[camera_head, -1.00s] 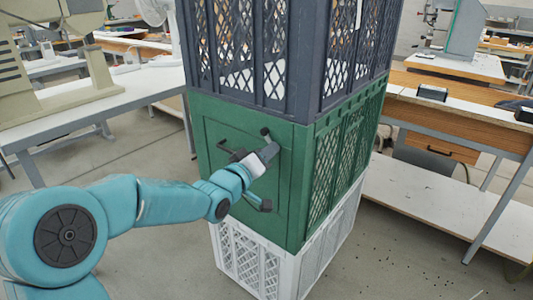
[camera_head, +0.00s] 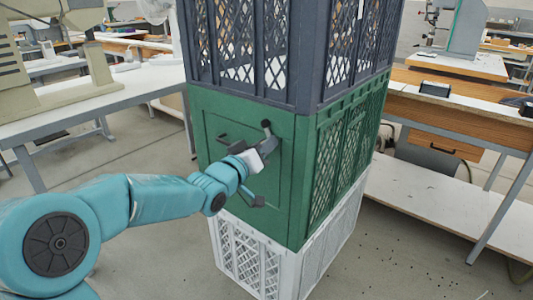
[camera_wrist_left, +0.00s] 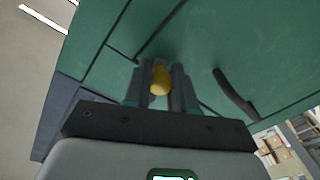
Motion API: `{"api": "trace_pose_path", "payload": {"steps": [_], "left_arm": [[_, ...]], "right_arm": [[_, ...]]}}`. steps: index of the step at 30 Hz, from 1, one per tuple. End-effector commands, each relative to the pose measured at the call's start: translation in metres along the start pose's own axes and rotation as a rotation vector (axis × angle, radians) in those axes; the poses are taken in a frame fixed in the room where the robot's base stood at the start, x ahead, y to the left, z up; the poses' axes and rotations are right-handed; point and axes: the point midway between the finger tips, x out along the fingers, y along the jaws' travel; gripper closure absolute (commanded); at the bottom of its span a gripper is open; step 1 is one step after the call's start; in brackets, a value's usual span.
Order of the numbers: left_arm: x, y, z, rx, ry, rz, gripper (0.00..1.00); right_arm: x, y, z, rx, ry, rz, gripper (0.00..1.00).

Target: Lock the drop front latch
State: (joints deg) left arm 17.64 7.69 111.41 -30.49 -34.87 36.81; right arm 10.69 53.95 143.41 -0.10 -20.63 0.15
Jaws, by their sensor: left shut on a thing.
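The green crate (camera_head: 300,190) in the middle of a stack has a framed drop front panel (camera_head: 215,165) facing left. A dark curved handle (camera_head: 222,138) is on the panel; it also shows in the left wrist view (camera_wrist_left: 235,95). The latch has a yellow knob (camera_wrist_left: 160,80) close to a panel seam. My left gripper (camera_wrist_left: 160,72) is shut on this yellow knob, with a finger on each side of it. In the head view my left gripper (camera_head: 251,148) is against the panel and hides the latch. My right gripper is out of view.
A dark grey crate (camera_head: 305,106) stands on the green one, and a white crate (camera_head: 285,262) is underneath. Worktables stand left (camera_head: 100,95) and right (camera_head: 470,125) of the stack. The floor in front of the stack is open.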

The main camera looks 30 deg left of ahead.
Motion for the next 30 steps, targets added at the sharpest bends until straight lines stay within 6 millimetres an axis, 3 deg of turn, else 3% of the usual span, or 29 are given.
{"api": "trace_pose_path", "payload": {"steps": [3,15,30], "left_arm": [[0.0,-0.009,0.002,0.089,0.011,0.003,1.0],[0.001,-0.017,-0.005,0.324,0.027,0.019,1.0],[0.001,-0.019,-0.008,0.39,0.032,0.024,1.0]], "right_arm": [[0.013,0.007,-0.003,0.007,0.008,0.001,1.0],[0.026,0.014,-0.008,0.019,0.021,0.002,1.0],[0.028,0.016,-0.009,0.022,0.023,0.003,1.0]]}}
